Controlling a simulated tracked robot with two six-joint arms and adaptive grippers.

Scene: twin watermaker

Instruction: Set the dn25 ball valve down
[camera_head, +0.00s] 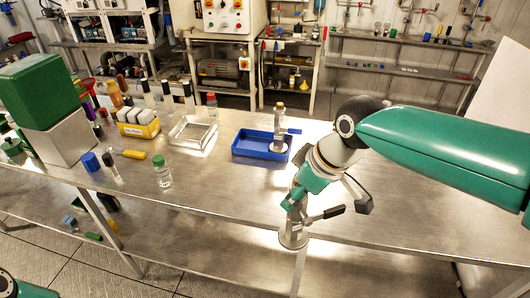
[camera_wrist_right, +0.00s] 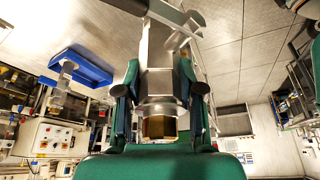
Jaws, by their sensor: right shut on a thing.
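My right gripper (camera_head: 297,203) is shut on a grey metal ball valve (camera_head: 292,236), which hangs below the fingers at the table's front edge in the head view. The wrist view shows the valve's metal body (camera_wrist_right: 158,75) between the two fingers (camera_wrist_right: 157,92). I cannot tell from the head view how high it is or whether it touches anything. A blue tray (camera_head: 240,150) lies on the table behind and to the left of the gripper. A similar metal fitting (camera_head: 279,122) stands upright in it. The wrist view also shows the tray (camera_wrist_right: 92,68). My left gripper is not in view.
The steel table (camera_head: 225,185) is clear between the tray and the front edge. A shallow metal tray (camera_head: 193,133), a yellow bin (camera_head: 138,129), a green-capped bottle (camera_head: 162,172) and a green box (camera_head: 36,88) stand to the left. A control panel (camera_head: 226,15) is behind.

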